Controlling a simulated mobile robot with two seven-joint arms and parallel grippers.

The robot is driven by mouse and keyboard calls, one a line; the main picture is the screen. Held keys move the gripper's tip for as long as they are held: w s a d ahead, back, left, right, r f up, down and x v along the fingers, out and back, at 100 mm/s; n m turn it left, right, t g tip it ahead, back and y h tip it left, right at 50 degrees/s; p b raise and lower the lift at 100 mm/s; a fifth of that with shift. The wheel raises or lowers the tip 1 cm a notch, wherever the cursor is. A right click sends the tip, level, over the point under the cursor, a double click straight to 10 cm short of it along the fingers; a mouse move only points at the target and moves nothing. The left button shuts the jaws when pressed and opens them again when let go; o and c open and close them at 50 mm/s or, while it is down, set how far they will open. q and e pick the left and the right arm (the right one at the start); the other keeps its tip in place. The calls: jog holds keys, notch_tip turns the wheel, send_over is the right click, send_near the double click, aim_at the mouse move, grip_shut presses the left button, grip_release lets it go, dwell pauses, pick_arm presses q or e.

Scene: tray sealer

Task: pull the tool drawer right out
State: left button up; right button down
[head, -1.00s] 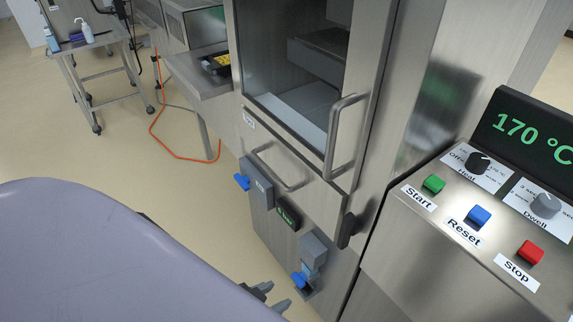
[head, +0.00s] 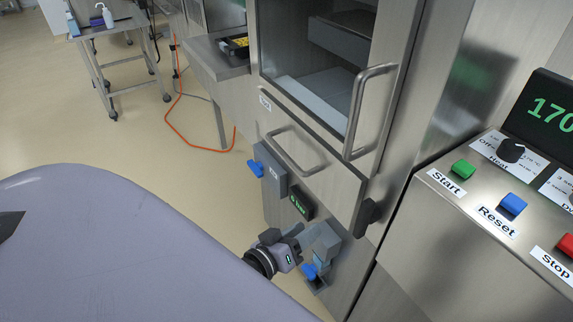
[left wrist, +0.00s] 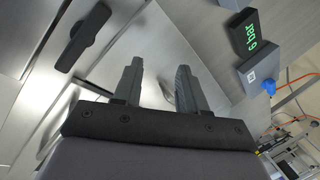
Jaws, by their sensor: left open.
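The tool drawer (head: 327,183) is a steel front with a bar handle (head: 296,158), below the glazed door of the sealer. It looks shut, flush with the cabinet. My left gripper (head: 287,234) is in front of the cabinet, below the drawer handle and apart from it in the head view. In the left wrist view, its two dark fingers (left wrist: 158,80) are spread, facing steel panels. A curved metal shape shows between them, but I cannot tell whether it is the handle or a reflection. My right gripper is not in view.
A dark latch (head: 367,216) sits right of the drawer. Blue-levered fittings (head: 273,180) and a green pressure display (head: 300,204) are below it. The door handle (head: 360,110) stands out above. A control panel (head: 490,195) is at right. Open floor lies left.

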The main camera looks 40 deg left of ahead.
pick_arm(q)
jog(key=w+a+r+n+t+y+b, duration=0.25)
jog(key=w+a+n+y+b, duration=0.3)
jog(key=n, duration=0.45)
jog(key=n+y, duration=0.5)
jog(key=n, duration=0.4)
send_near(285, 153)
jog(key=f+x, duration=0.1)
jog(key=x, duration=0.3)
jog(key=shift+g, duration=0.35)
jog(key=shift+r+x, duration=0.15)
jog(key=shift+x, duration=1.4)
jog(key=shift+r+x, duration=0.1)
jog(key=shift+x, duration=1.45)
jog(key=shift+d, duration=0.1)
grip_shut()
